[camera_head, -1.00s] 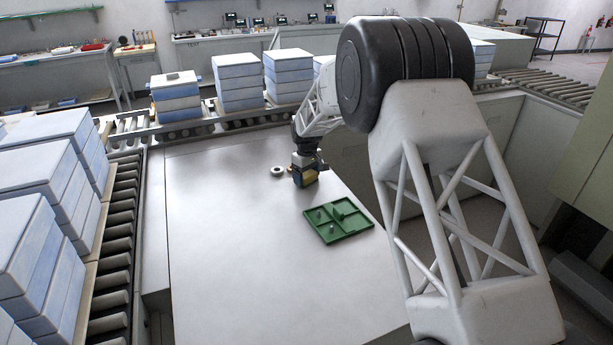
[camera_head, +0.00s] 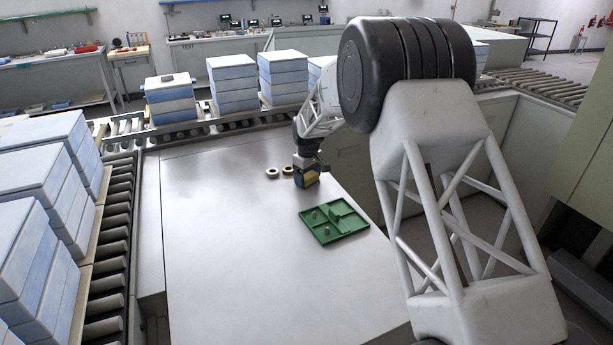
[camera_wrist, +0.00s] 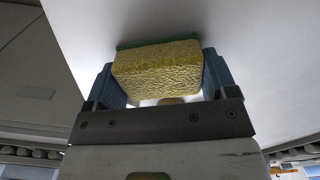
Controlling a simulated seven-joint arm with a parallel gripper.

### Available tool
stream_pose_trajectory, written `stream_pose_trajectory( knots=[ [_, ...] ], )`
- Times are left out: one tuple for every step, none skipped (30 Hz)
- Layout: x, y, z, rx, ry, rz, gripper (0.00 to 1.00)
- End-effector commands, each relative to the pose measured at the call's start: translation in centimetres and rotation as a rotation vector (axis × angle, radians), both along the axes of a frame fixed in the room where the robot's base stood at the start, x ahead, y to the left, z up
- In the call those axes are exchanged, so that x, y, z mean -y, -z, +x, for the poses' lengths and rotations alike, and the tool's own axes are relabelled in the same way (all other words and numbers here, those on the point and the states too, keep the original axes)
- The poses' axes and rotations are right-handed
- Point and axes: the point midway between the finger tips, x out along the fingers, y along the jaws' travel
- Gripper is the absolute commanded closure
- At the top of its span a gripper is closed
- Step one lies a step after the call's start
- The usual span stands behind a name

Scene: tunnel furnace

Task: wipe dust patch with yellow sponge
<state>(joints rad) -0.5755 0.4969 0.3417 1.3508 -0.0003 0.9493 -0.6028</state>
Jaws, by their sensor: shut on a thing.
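A yellow sponge (camera_wrist: 158,72) with a green layer on its far side is held between the two blue fingers of my gripper (camera_wrist: 165,85) in the wrist view. In the head view my gripper (camera_head: 307,178) is low over the right side of the grey table (camera_head: 220,260), with the yellow sponge (camera_head: 312,180) in it. I cannot tell whether the sponge touches the table. I cannot make out a dust patch in either view.
A green divided tray (camera_head: 335,221) with small parts in it lies just in front of my gripper. Roller conveyors with stacked blue-white blocks (camera_head: 232,84) border the table. The left and front tabletop is clear.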

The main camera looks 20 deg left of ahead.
Motion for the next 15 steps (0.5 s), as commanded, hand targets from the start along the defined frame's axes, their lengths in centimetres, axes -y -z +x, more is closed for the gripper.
stream_pose_trajectory(
  knots=[
    [0.4, 0.4, -0.4, -0.006, 0.0, -0.005, 0.43],
    [0.5, 0.4, -0.6, -0.006, 0.0, -0.004, 0.43],
    [0.7, 0.4, -0.7, -0.006, 0.0, -0.004, 0.43],
    [0.8, 0.4, -0.9, -0.006, 0.0, -0.005, 0.43],
    [1.0, 0.4, -1.0, -0.007, 0.0, -0.005, 0.43],
    [1.1, 0.4, -1.2, -0.007, 0.0, -0.005, 0.43],
    [1.3, 0.4, -1.4, -0.007, 0.0, -0.005, 0.43],
    [1.4, 0.4, -1.5, -0.007, 0.0, -0.005, 0.43],
    [1.6, 0.4, -1.7, -0.007, 0.0, -0.005, 0.43],
    [1.7, 0.4, -1.8, -0.007, 0.0, -0.005, 0.43],
    [1.8, 0.3, -1.9, -0.007, 0.0, -0.005, 0.43],
    [2.0, 0.3, -2.1, -0.007, 0.0, -0.005, 0.43],
    [2.1, 0.4, -2.2, -0.008, 0.0, -0.005, 0.43],
    [2.2, 0.4, -2.3, -0.009, 0.0, -0.005, 0.43],
    [2.2, 0.4, -2.3, -0.009, 0.0, -0.005, 0.43]
  ],
)
